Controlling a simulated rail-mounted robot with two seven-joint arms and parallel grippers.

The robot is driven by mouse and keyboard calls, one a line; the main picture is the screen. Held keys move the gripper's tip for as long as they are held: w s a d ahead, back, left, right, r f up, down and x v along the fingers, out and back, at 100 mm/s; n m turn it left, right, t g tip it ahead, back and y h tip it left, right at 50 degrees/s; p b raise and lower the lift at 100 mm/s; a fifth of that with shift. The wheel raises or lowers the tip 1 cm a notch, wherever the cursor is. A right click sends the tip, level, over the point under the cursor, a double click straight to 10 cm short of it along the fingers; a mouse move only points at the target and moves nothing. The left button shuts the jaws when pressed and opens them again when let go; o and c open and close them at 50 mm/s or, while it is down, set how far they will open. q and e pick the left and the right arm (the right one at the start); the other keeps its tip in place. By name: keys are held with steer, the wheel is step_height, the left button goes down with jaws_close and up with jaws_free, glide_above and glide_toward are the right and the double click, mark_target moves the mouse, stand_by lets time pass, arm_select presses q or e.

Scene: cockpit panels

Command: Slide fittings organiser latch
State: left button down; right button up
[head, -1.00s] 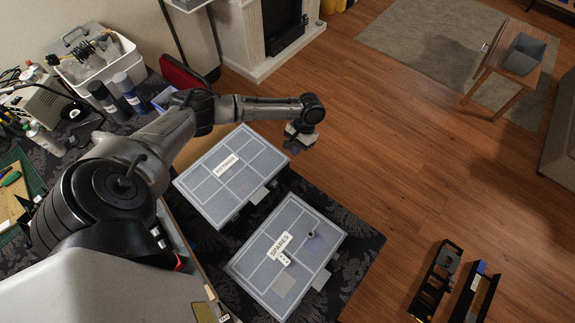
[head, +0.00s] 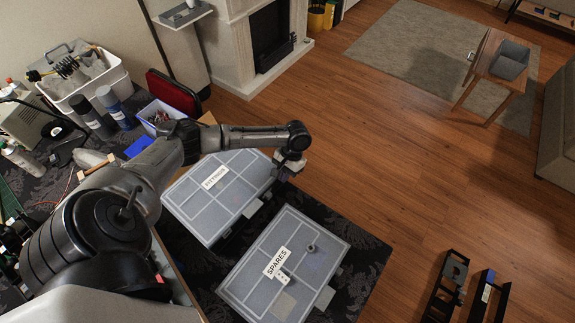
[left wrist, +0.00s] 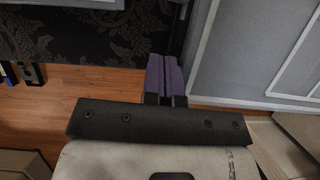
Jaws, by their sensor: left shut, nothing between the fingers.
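The fittings organiser (head: 203,207) is a flat grey case with a clear, divided lid and a "FITTINGS" label, lying on dark patterned cloth. A grey latch tab (head: 252,208) sticks out from its right-hand edge. My left gripper (head: 281,177) is shut and empty, by the organiser's far right corner, beyond the latch. In the left wrist view, the shut purple-grey fingers (left wrist: 165,78) are beside a grey lid (left wrist: 240,50) that fills the right side. I cannot tell whether they touch it. My right gripper is not in view.
The spares organiser (head: 256,267) lies in front, with a small dark ring on its lid. A gap of cloth separates the two cases. A white tub and spray cans (head: 91,117) stand at the back left. Open wooden floor (head: 400,160) lies to the right.

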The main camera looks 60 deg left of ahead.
mark_target(271, 194)
arm_select(q)
steer(key=shift+s+d+f+p, duration=0.1)
steer(key=shift+s+d+f, duration=0.15)
steer(key=shift+s, duration=0.45)
steer(key=shift+s+d+f+p, duration=0.1)
steer(key=shift+s+d+p, duration=0.1)
steer(key=shift+s, duration=0.55)
steer(key=shift+s+d+f+p, duration=0.1)
steer(key=shift+s+d+f, duration=0.15)
steer(key=shift+s, duration=0.45)
steer(key=shift+r, duration=0.1)
steer(key=p, duration=0.2)
steer(key=s+p, duration=0.1)
steer(key=shift+s+d+r+p, duration=0.2)
steer(key=shift+s+d+p, duration=0.1)
steer(key=shift+p, duration=0.05)
steer(key=shift+f, duration=0.25)
steer(key=shift+s, duration=0.1)
